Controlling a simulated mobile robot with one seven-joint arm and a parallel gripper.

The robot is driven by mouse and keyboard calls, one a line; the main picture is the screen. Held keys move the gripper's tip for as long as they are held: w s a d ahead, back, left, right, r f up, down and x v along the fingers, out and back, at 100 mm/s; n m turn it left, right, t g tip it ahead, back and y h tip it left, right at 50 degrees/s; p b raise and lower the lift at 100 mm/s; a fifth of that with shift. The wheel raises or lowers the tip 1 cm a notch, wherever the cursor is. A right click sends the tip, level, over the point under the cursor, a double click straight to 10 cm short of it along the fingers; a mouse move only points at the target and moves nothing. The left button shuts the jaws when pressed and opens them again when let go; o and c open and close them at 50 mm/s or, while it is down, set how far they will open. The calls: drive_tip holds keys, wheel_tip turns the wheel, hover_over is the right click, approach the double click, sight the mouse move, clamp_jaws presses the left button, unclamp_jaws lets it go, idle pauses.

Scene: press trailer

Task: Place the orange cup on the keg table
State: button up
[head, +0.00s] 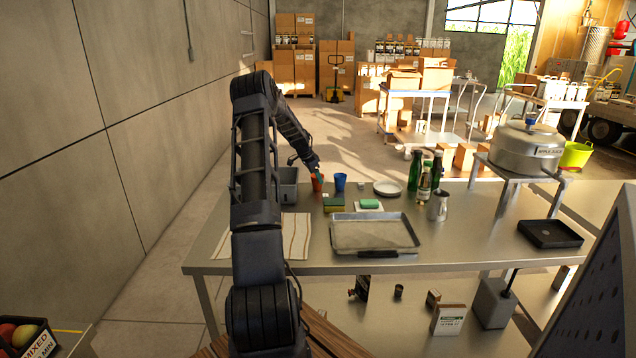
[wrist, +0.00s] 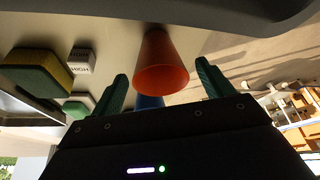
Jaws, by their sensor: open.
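The orange cup (head: 317,183) stands near the far left of the steel workbench, partly covered by my gripper in the head view. In the wrist view the orange cup (wrist: 162,62) appears between the two green fingertips. My gripper (head: 316,169) is open at the cup, with a finger on either side and gaps showing in the wrist view (wrist: 162,72). I cannot tell how deep the cup sits between the fingers. The keg table (head: 538,181), a small raised metal stand at the right, carries a large steel keg (head: 527,148).
A blue cup (head: 340,182) stands close to the right of the orange cup. A grey bin (head: 289,190) is to its left. Sponges (head: 334,205), a plate (head: 387,188), bottles (head: 415,172), a metal jug (head: 438,207) and a tray (head: 374,232) occupy the bench middle.

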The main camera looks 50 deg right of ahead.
drive_tip(key=w+a+r+n+t+y, duration=0.1)
drive_tip(key=a+r+n, duration=0.2)
drive_tip(key=a+r, duration=0.75)
drive_tip(key=w+a+r+n+t, duration=0.1)
drive_tip(key=w+a+r+n, duration=0.1)
drive_tip(key=a+r, duration=0.85)
drive_tip(key=s+a+r+n+t+y, duration=0.1)
drive_tip(key=s+a+r+n, duration=0.2)
drive_tip(key=a, duration=0.7)
drive_tip(key=s+a+r+n+t, duration=0.1)
drive_tip(key=s+a+r+n, duration=0.25)
drive_tip(key=a, duration=0.75)
drive_tip(key=s+a+r+n+t+y, duration=0.1)
drive_tip(key=s+a+n, duration=0.1)
drive_tip(key=s+a, duration=0.45)
drive_tip(key=s+a+r+n+t, duration=0.1)
drive_tip(key=s+a+r+n, duration=0.2)
drive_tip(key=a, duration=0.6)
drive_tip(key=s+a+f+n, duration=0.2)
drive_tip(key=s+a+n, duration=0.1)
drive_tip(key=s+a, duration=0.2)
drive_tip(key=s+a+f+n+y, duration=0.1)
drive_tip(key=s+a+f+n, duration=0.2)
drive_tip(key=s+a, duration=0.3)
drive_tip(key=s, duration=0.4)
drive_tip(key=shift+f, duration=0.15)
